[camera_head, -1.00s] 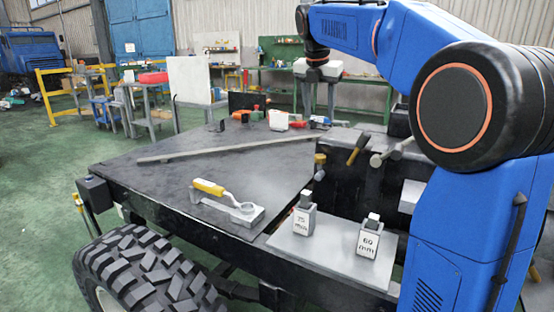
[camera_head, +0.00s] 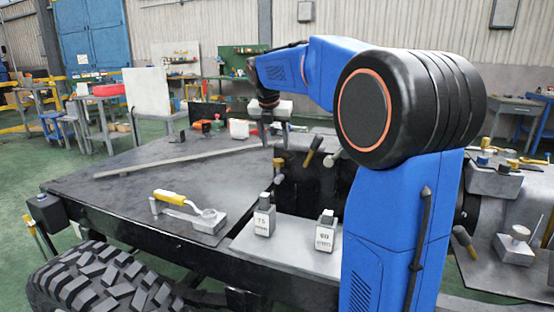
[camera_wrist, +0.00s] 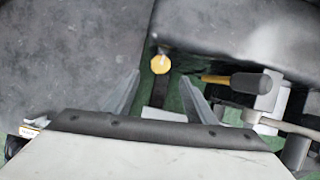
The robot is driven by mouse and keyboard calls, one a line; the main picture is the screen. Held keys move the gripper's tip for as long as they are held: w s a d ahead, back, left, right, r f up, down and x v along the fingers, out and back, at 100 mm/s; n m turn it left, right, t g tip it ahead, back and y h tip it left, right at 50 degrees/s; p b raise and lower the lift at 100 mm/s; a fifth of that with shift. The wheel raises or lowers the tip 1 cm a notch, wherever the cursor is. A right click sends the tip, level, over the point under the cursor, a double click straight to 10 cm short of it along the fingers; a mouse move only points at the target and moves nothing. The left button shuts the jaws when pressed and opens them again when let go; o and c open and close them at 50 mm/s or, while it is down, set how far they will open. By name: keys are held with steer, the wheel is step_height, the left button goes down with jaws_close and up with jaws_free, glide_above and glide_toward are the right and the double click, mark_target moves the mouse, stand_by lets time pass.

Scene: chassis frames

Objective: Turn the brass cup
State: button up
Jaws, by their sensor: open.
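A small brass cup (camera_head: 279,163) sits on a short grey stem at the chassis edge, seen small in the head view. The wrist view shows it from above as a round yellow-brass disc (camera_wrist: 160,64). My gripper (camera_head: 271,136) is above it and apart from it, with fingers pointing down. In the wrist view my gripper (camera_wrist: 160,86) has both fingers spread with nothing between them. The brass disc shows just beyond the fingertips, roughly centred between them. How high the fingers are above the cup cannot be told.
A dark-handled tool with a brass shaft (camera_head: 313,150) stands close right of the cup; it also shows in the wrist view (camera_wrist: 250,82). A yellow-handled lever (camera_head: 171,197) and two marked blocks, 75 mm (camera_head: 264,219) and 60 mm (camera_head: 325,234), are nearer. The dark deck (camera_head: 120,190) is mostly bare.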

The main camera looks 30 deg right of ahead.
mark_target(278, 160)
steer(key=x, duration=0.8)
steer(key=shift+f, duration=0.1)
steer(key=c, duration=1)
